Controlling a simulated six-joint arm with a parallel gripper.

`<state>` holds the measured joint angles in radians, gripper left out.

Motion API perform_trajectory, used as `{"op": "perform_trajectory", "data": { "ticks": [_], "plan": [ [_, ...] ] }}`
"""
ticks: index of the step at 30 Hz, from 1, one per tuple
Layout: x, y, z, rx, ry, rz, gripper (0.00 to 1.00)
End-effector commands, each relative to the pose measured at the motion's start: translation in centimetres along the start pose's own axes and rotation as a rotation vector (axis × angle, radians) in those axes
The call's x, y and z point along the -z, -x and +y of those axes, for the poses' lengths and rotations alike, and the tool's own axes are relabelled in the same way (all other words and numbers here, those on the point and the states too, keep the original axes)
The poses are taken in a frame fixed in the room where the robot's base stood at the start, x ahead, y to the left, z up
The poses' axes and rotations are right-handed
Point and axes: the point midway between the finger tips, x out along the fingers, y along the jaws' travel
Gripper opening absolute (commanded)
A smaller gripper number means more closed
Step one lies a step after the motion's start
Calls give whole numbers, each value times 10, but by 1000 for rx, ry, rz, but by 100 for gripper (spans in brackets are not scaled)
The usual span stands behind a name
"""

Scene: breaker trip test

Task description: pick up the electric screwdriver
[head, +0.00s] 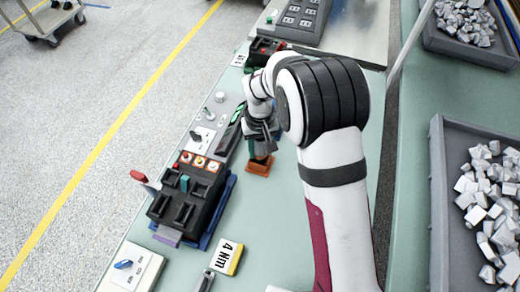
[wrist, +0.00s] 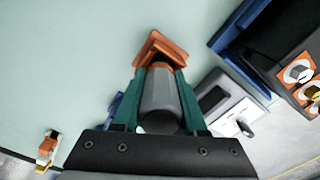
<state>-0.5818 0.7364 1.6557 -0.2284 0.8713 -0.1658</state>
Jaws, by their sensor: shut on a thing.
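The electric screwdriver (wrist: 160,92) shows in the wrist view as a grey, dark-ended body between the green fingers of my gripper (wrist: 161,100). The fingers are shut on it from both sides. An orange piece (wrist: 160,48) shows at the fingers' far end; I cannot tell whether it is part of the screwdriver or a holder. In the head view my gripper (head: 262,135) is over the bench, with the orange piece (head: 259,165) just below it. There the gripper and wrist hide most of the screwdriver. I cannot tell whether it is clear of the bench.
A black fixture (head: 190,198) with coloured round parts stands left of the gripper on the green bench. A "4 Nm" block (head: 228,258) and a blue-knobbed switch box (head: 130,268) are nearer. Grey bins of white pieces (head: 437,200) stand at right.

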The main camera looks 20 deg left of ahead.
Motion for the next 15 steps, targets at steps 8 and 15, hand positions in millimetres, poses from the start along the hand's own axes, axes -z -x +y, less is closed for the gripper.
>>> {"op": "perform_trajectory", "data": {
  "ticks": [8, 15],
  "plan": [
    [1, 13, 0, 0, -1, 3, 0],
    [-8, 54, 18, 0, -5, 3, 0]
  ]
}}
